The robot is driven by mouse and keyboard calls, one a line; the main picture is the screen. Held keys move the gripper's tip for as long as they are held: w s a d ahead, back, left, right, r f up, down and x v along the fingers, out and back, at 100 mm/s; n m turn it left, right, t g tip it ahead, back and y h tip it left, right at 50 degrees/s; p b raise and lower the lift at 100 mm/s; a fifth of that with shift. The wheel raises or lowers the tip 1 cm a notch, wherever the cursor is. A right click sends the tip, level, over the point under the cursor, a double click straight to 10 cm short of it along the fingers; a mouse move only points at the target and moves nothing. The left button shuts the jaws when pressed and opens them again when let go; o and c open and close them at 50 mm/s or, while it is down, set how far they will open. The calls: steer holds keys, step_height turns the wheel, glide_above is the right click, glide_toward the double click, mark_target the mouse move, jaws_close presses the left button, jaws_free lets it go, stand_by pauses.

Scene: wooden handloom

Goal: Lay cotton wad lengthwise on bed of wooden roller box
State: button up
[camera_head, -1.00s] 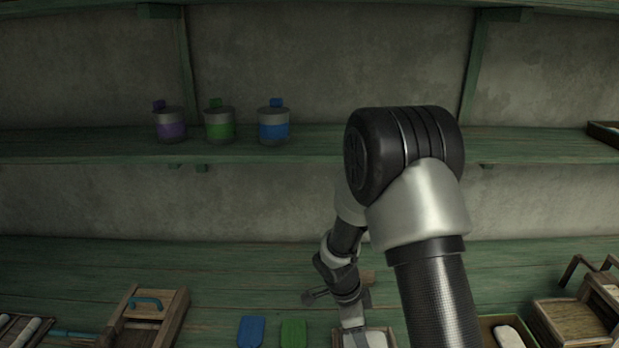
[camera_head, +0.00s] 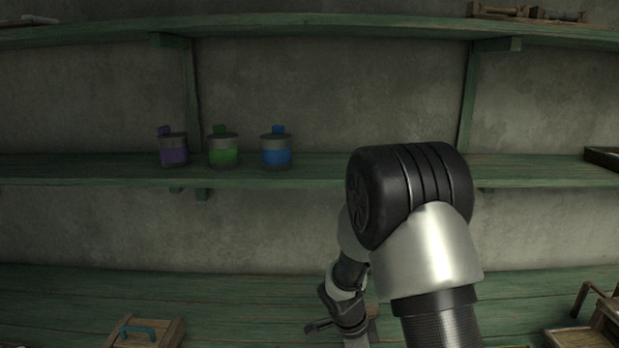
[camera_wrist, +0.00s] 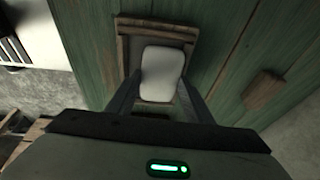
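A white, rounded wad (camera_wrist: 162,73), seemingly the cotton wad, lies in a shallow wooden tray (camera_wrist: 124,45) in the wrist view. My gripper (camera_wrist: 162,86) is over the tray, with its two dark fingers apart on either side of the wad. I see no clear grip on it. In the head view my gripper is at the lower edge, mostly cut off, and the wad is out of frame. A wooden frame box (camera_head: 590,333) at the lower right may be the roller box; only part of it shows.
Purple (camera_head: 173,150), green (camera_head: 223,150) and blue (camera_head: 276,151) jars stand on the shelf above. A small wooden block (camera_wrist: 263,88) lies right of the tray in the wrist view.

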steer(key=shift+s+d+f+g, duration=0.2)
steer(key=shift+s+d+f, duration=0.15)
steer(key=shift+s+f, duration=0.25)
steer(key=shift+s+d+f+g, duration=0.2)
steer(key=shift+s+d+f, duration=0.15)
steer(key=shift+f, duration=0.4)
steer(key=shift+w+d+r+p, duration=0.1)
steer(key=shift+r+p, duration=0.15)
steer(key=shift+r, duration=0.3)
steer(key=shift+w+a+r+p, duration=0.15)
steer(key=shift+r+p, duration=0.1)
steer(key=shift+r, duration=0.35)
steer(key=shift+w+d+r+p, duration=0.15)
steer(key=shift+r+p, duration=0.1)
steer(key=shift+r, duration=0.3)
steer(key=shift+c, duration=0.2)
steer(key=p+v, duration=0.1)
steer(key=v, duration=0.1)
steer(key=d+p+v, duration=0.1)
steer(key=v, duration=0.2)
steer(key=shift+w+r, duration=0.1)
steer(key=shift+r, duration=0.3)
steer(key=shift+c, duration=1)
steer(key=shift+w+a, duration=0.1)
steer(key=shift+a, duration=0.1)
